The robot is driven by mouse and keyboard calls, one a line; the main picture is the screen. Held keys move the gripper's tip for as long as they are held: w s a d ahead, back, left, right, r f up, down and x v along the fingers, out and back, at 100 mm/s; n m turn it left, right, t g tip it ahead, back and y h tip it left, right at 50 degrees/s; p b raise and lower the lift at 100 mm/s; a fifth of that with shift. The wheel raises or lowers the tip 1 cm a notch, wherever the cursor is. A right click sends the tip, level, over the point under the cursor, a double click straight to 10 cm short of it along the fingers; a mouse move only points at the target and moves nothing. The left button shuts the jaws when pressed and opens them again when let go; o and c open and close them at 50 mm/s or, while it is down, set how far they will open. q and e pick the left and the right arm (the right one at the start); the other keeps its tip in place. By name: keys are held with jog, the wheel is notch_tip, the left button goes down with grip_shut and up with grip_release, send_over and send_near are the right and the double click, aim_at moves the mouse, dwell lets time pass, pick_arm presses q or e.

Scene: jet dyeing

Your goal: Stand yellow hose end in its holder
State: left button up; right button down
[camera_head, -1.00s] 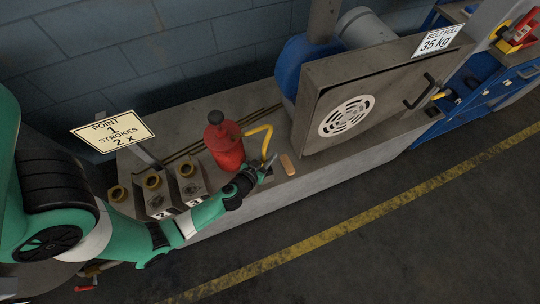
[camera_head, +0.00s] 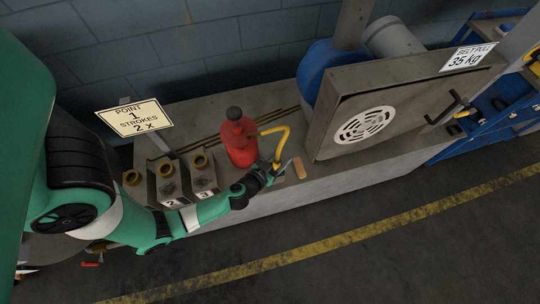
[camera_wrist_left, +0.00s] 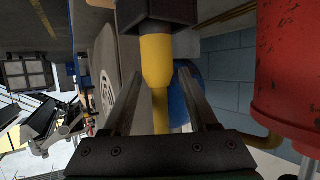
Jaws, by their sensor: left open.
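The yellow hose (camera_head: 284,135) arches from the red pump (camera_head: 239,143) and comes down at my left gripper (camera_head: 277,168). In the left wrist view the yellow hose end (camera_wrist_left: 157,62) meets a dark block (camera_wrist_left: 156,12), which looks like its holder. The end is in line with the block; how deep it sits cannot be told. My left gripper (camera_wrist_left: 160,95) is open, with one finger on each side of the hose and gaps showing. In the head view the gripper mostly hides the holder. My right gripper is not in view.
Numbered blocks with brass rings (camera_head: 168,171) and a sign (camera_head: 135,117) stand left of the pump. A tan strip (camera_head: 299,168) lies just right of my gripper. A grey guard box with a round vent (camera_head: 365,126) stands farther right. The floor in front is clear.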

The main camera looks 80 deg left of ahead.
pick_arm(q)
jog(key=v, duration=1.1)
jog(key=shift+a, duration=0.1)
jog(key=w+d+r+t+h, duration=0.1)
jog(key=w+d+r+t, duration=0.15)
jog(key=w+r, duration=0.7)
jog(key=w+d+r+t+h, duration=0.1)
jog(key=w+d+r+t, duration=0.15)
jog(key=w+r, duration=0.7)
jog(key=w+d+r+t, duration=0.25)
jog(key=w+r, duration=0.25)
jog(key=r, duration=1)
jog(key=s+d+r+m+t+h, duration=0.2)
jog(key=s+r+t, duration=0.1)
jog(key=r, duration=0.7)
jog(key=s+d+r+m+t+h, duration=0.1)
jog(key=s+r+m+t+h, duration=0.2)
jog(key=r, duration=0.8)
jog(key=s+d+r+m+t+h, duration=0.2)
jog(key=s+r+m+t+h, duration=0.1)
jog(key=r, duration=0.8)
jog(key=shift+s+d, duration=0.25)
jog(key=shift+d, duration=0.1)
